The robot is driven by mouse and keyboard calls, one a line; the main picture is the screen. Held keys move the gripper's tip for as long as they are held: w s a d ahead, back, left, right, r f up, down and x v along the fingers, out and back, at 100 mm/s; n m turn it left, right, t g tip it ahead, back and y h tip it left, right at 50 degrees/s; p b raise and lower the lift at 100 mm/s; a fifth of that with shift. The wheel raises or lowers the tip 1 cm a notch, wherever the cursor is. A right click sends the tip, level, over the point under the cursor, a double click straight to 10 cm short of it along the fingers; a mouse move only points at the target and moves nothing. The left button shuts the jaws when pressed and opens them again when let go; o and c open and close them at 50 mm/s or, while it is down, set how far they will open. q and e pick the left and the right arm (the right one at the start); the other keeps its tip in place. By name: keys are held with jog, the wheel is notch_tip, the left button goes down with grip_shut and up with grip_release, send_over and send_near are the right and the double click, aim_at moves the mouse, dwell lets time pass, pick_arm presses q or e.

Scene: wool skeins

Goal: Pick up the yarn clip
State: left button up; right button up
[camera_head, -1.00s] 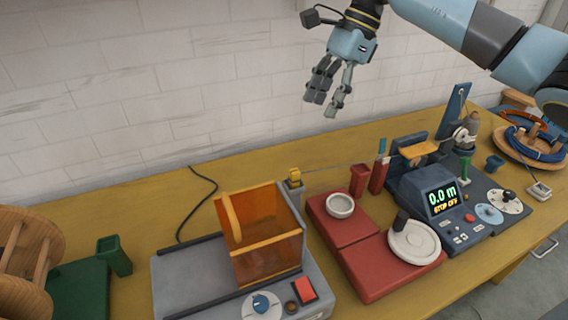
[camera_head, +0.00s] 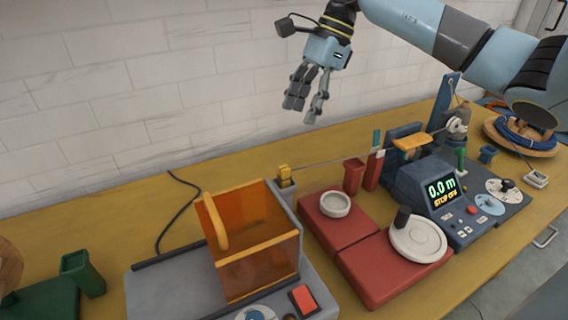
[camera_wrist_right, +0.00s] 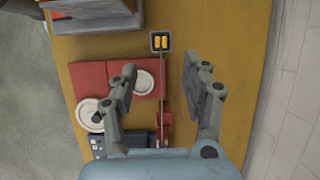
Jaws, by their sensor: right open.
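A small yellow piece (camera_head: 284,171), which may be the yarn clip, sits on a grey post beside the orange see-through box. In the right wrist view two yellow bits (camera_wrist_right: 161,42) show in a dark square holder, with a thin strand running from it. My right gripper (camera_head: 303,108) hangs in the air in front of the wall, above the table. It is open and empty. In the right wrist view its fingers (camera_wrist_right: 160,62) stand apart, with the strand visible between them far below. My left gripper is not in view.
The orange box (camera_head: 250,245) stands on a grey machine. Red blocks (camera_head: 385,270) with a white bowl (camera_head: 335,204) and a white disc (camera_head: 418,239) lie right of it. A counter with a screen (camera_head: 440,190) stands farther right. Bare table (camera_head: 120,215) lies at left.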

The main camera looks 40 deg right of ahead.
jog(key=b, duration=0.3)
send_near(285, 167)
jog(key=x, duration=0.5)
jog(key=shift+a+f, duration=0.2)
jog(key=shift+f, duration=0.1)
jog(key=p+x, duration=0.1)
jog(key=x, duration=0.4)
jog(key=shift+d+p, duration=0.15)
jog(key=shift+p, duration=0.25)
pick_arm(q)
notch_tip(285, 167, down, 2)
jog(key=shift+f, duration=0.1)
pick_arm(e)
jog(key=c, duration=0.9)
jog(key=shift+c, duration=0.2)
